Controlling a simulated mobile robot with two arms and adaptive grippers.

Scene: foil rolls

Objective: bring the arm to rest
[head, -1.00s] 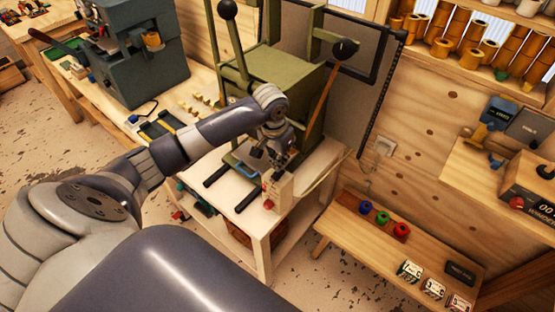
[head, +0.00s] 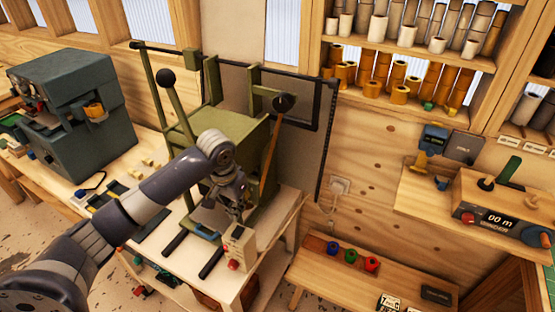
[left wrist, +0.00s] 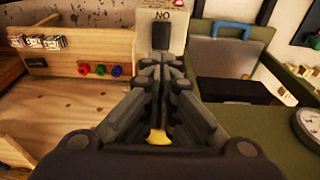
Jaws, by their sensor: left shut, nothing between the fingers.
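My left arm (head: 150,200) comes in from the lower left in the head view. Its left gripper (head: 238,212) is in front of the green press (head: 240,135), above the pale bench. In the left wrist view the left gripper (left wrist: 162,65) has its dark fingers together, with nothing held. A pale block with a red button (head: 238,246) stands just below the gripper in the head view. It shows partly behind the fingertips in the left wrist view, with "NO" lettering. Whether the fingers touch it, I cannot tell. My right gripper is out of view.
A dark grey machine (head: 75,115) stands at the left. Gold foil rolls (head: 395,88) fill wall shelves at upper right. A low wooden bench (head: 315,268) carries blue, green and red spools (head: 351,256). A winder (head: 495,215) stands on a shelf at right.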

